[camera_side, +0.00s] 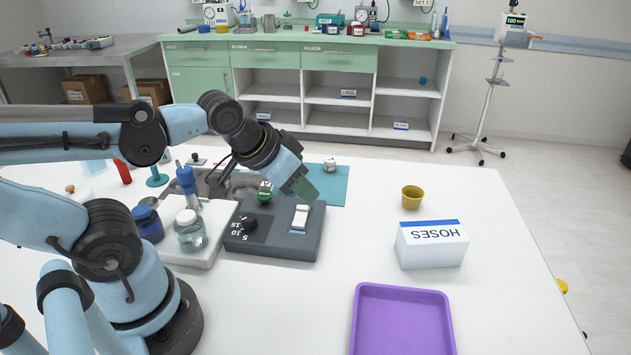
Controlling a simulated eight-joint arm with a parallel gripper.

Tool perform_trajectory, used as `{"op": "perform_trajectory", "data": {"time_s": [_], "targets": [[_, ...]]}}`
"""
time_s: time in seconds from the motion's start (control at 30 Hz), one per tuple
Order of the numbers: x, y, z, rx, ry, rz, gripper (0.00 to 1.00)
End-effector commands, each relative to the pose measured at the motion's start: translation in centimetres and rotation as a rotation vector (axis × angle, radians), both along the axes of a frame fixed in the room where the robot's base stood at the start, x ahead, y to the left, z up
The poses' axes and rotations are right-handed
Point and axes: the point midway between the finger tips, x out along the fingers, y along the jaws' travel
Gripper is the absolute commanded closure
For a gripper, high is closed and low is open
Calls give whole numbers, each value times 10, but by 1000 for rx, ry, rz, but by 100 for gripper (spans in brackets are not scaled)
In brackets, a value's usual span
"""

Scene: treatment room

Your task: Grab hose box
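The hose box (432,252) is a white box with a blue stripe, and its "HOSES" lettering appears upside down. It sits on the right part of the white table, apart from my gripper. My gripper (304,187) is to the left of the box and higher in the picture, above the dark grey device, tilted down to the right. Its end looks green. The finger gap is not visible, so I cannot tell whether it is open or shut.
A purple tray (358,325) lies in front of the box, and a yellow cup (412,197) stands behind it. The dark grey device (275,240), a glass jar (189,232) and a blue-lidded jar (148,224) stand left. A teal mat (335,188) lies behind. Table right of the box is clear.

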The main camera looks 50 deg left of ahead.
Motion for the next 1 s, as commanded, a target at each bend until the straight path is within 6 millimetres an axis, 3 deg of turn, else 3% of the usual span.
{"op": "perform_trajectory", "data": {"time_s": [0.07, 0.43, 0.77, 1.0], "targets": [[0, 0, 0, 0, 0, 0, 60], [0, 0, 0, 0, 1, 0, 4], [3, -2, -1, -4, -3, -12, 4], [36, -29, -8, -60, -69, -161, 4]]}}
